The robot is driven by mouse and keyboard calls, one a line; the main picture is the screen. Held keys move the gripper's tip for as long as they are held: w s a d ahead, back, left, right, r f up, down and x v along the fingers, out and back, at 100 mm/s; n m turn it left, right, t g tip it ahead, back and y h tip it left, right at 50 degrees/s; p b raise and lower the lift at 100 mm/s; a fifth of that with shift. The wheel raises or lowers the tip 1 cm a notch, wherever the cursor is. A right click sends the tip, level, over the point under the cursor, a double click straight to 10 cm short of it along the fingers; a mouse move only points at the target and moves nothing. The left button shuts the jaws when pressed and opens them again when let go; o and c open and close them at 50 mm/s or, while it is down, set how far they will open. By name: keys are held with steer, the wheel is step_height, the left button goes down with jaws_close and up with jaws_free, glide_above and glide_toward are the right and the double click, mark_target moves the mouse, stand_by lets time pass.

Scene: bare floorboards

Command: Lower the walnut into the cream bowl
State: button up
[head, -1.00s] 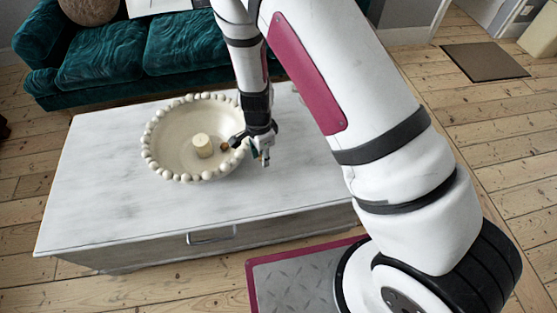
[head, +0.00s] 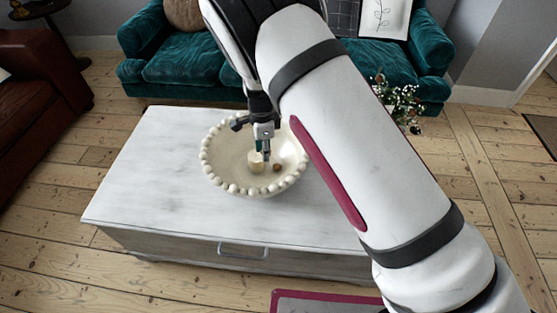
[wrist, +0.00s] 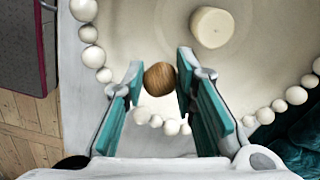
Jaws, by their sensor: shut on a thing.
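The walnut (wrist: 159,79) is a round brown thing between my fingertips in the wrist view. My gripper (wrist: 158,84) is shut on it. In the head view the walnut (head: 277,168) shows just beside the tips of my gripper (head: 267,158), against the bowl's inside. The cream bowl (head: 226,150) is wide, with a beaded rim, and stands on the pale table. Its inside (wrist: 262,62) and beads fill much of the wrist view. My gripper points down within the bowl's outline; I cannot tell how high the walnut is above the bowl's floor.
A short cream cylinder, like a candle (head: 255,162), stands in the bowl close to the walnut. The grey-white table (head: 150,175) is otherwise clear. A teal sofa (head: 190,62) is behind it, and a brown leather seat (head: 35,95) is at far left.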

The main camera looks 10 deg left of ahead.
steer(key=w+a+b, duration=0.7)
steer(key=a+b, duration=0.1)
steer(key=a, duration=0.4)
steer(key=shift+w+a+r, duration=0.15)
steer(key=shift+a+r, duration=0.1)
steer(key=shift+r, duration=0.15)
steer(key=shift+f+b, duration=0.15)
steer(key=shift+b, duration=0.15)
steer(key=shift+f+b, duration=2.75)
steer(key=shift+f, duration=3.35)
steer(key=shift+f+b, duration=0.9)
steer(key=shift+f, duration=0.85)
